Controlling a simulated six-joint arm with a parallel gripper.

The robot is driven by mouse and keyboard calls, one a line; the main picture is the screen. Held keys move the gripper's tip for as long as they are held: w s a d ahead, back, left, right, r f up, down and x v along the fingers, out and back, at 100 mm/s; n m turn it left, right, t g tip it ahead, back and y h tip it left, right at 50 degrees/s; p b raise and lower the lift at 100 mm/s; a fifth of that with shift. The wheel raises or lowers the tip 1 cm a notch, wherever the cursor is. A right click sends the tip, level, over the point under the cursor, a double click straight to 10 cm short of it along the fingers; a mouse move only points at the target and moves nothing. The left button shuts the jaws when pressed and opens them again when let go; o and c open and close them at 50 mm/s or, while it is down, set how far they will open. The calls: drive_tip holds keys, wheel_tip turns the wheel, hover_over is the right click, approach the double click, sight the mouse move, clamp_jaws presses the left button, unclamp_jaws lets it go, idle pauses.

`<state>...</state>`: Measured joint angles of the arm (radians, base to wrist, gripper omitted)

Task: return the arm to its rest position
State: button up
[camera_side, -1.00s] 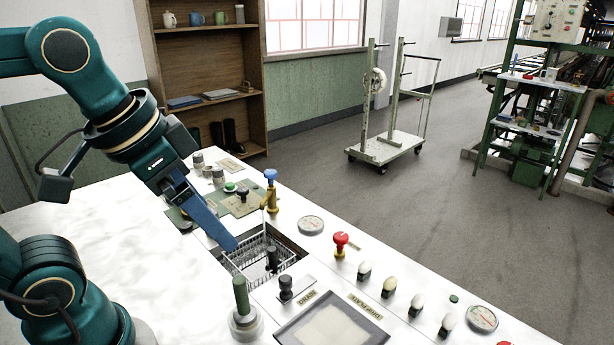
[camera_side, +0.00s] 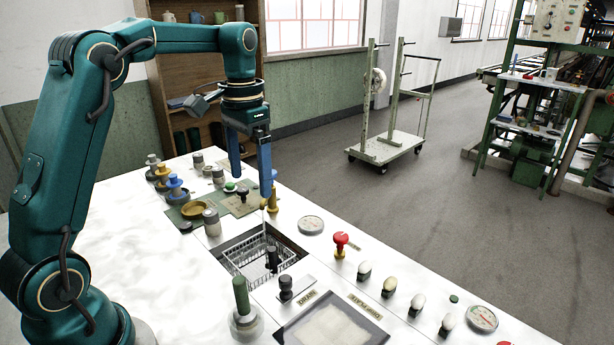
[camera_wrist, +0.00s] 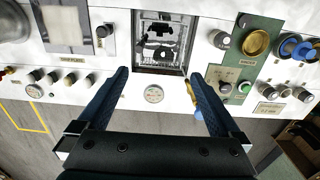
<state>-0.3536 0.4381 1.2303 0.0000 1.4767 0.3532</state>
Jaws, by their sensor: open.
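My gripper (camera_side: 250,181) is open, with its two blue fingers apart and pointing down above the far side of the white bench. Nothing is between the fingers. In the wrist view my gripper (camera_wrist: 163,95) also shows empty, its fingers spread over the front strip of the bench. My teal arm is raised, its upper link reaching across to the right. The wire basket (camera_side: 245,265) sits in the sunken basin to the front of the gripper; it also shows in the wrist view (camera_wrist: 160,60).
The brass tap (camera_side: 273,201) with a blue top stands close to the right finger. A red knob (camera_side: 340,243), a round gauge (camera_side: 311,225) and several pale knobs line the bench edge. A green mat (camera_side: 190,213) holds a brass dish (camera_side: 194,207). The open floor holds a trolley (camera_side: 388,145).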

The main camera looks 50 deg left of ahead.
wheel_tip(320, 180, down, 10)
drive_tip(key=shift+r, duration=0.25)
idle(0.7)
